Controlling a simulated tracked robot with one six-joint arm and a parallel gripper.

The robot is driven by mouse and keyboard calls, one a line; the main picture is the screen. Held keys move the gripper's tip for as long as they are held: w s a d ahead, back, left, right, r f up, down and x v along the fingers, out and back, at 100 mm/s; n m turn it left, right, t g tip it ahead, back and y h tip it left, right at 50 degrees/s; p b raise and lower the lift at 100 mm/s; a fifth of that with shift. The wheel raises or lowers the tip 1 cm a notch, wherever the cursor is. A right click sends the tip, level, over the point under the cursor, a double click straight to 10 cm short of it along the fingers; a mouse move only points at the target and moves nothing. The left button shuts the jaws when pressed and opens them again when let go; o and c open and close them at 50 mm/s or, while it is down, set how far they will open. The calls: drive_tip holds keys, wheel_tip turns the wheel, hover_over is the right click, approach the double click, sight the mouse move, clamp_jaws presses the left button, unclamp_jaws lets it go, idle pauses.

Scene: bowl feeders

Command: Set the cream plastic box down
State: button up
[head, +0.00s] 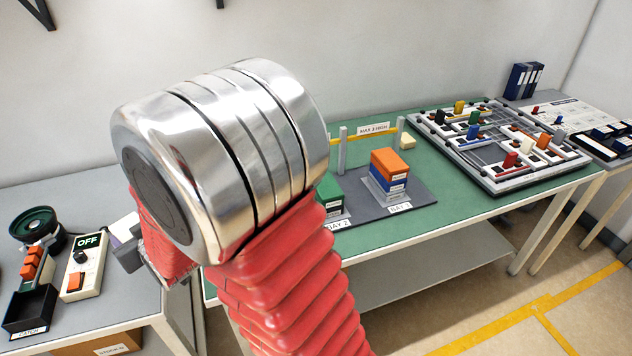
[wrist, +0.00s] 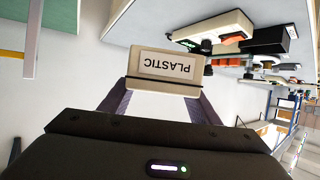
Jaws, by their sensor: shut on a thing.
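The cream plastic box (wrist: 165,67), labelled PLASTIC, is in my gripper (wrist: 163,90). The wrist view shows it upside down between my two fingers, which are shut on it. In the head view my gripper (head: 130,256) is mostly hidden behind my own arm, at the right side of the grey table (head: 110,290). Only a pale part of what it holds shows there. I cannot tell whether the box touches the table.
On the grey table stand a control box reading OFF (head: 84,268), a dark bowl feeder (head: 35,226) and a black catch tray (head: 30,310). The green table (head: 375,235) bears stacked boxes (head: 392,165) in a bay and a board with coloured blocks (head: 500,145).

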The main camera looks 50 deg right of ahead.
drive_tip(key=shift+d, duration=0.2)
drive_tip(key=s+d+r+m+h, duration=0.1)
drive_tip(key=d+r+m+h, duration=0.1)
drive_tip(key=d, duration=1.1)
drive_tip(key=s+d+r+m+h, duration=0.1)
drive_tip(key=d+r, duration=0.1)
drive_tip(key=d, duration=1.1)
drive_tip(key=s+d+r+m+h, duration=0.1)
drive_tip(key=s+d+h, duration=0.1)
drive_tip(key=s+d, duration=0.6)
drive_tip(key=s+d+r+m+g+h, duration=0.1)
drive_tip(key=s+d+m+h, duration=0.1)
drive_tip(key=s+d, duration=0.6)
drive_tip(key=d, duration=0.7)
drive_tip(key=shift+d+g, duration=0.3)
drive_tip(key=shift+d, duration=0.1)
drive_tip(key=shift+s+f, duration=0.1)
drive_tip(key=shift+f, duration=3.05)
